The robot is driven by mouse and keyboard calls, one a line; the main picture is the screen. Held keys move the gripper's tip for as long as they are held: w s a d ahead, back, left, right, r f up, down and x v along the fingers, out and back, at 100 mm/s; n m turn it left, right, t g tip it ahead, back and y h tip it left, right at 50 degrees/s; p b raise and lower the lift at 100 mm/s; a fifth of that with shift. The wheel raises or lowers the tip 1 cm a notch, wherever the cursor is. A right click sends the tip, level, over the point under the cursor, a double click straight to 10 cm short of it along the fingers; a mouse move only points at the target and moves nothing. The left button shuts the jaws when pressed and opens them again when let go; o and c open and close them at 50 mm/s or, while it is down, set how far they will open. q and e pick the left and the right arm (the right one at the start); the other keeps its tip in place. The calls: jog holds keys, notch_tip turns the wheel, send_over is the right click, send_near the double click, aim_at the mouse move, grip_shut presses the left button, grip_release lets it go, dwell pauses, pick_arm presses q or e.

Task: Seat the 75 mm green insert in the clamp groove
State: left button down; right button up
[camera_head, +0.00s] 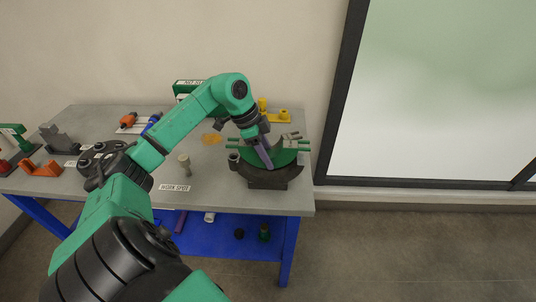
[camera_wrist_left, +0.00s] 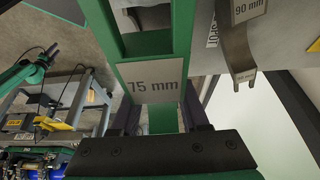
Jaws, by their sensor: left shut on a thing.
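The green insert (camera_wrist_left: 152,45), with a plate reading 75 mm, fills the middle of the left wrist view. My left gripper (camera_wrist_left: 155,118) is shut on it, with a dark finger on each side. In the head view the left gripper (camera_head: 264,152) points down over the clamp (camera_head: 268,180), a dark half-round block at the table's right end. The green insert (camera_head: 284,158) shows there at the clamp's upper edge, partly behind the fingers. I cannot tell whether it rests in the groove. My right gripper is not in view.
A grey piece marked 90 mm (camera_wrist_left: 235,45) is close by in the wrist view. On the grey table (camera_head: 225,190) stand a small pale post (camera_head: 184,163), a yellow holder (camera_head: 284,115) and an orange bracket (camera_head: 40,168). The table's front middle is mostly clear.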

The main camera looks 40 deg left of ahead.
pick_arm(q)
jog(key=shift+f+b, duration=1.25)
jog(key=shift+f, duration=0.6)
jog(key=c, duration=0.6)
grip_release()
jog(key=shift+o, duration=1.4)
jog(key=shift+s+a+r, duration=0.1)
jog(key=shift+a+r, duration=0.05)
jog(key=shift+r, duration=0.25)
jog(key=b+v, duration=0.1)
jog(key=v, duration=0.5)
jog(key=shift+s+a+r, duration=0.1)
jog(key=shift+a+r, duration=0.1)
jog(key=shift+r, duration=0.15)
jog(key=p+v, duration=0.1)
jog(key=v, duration=0.6)
jog(key=shift+d, duration=0.15)
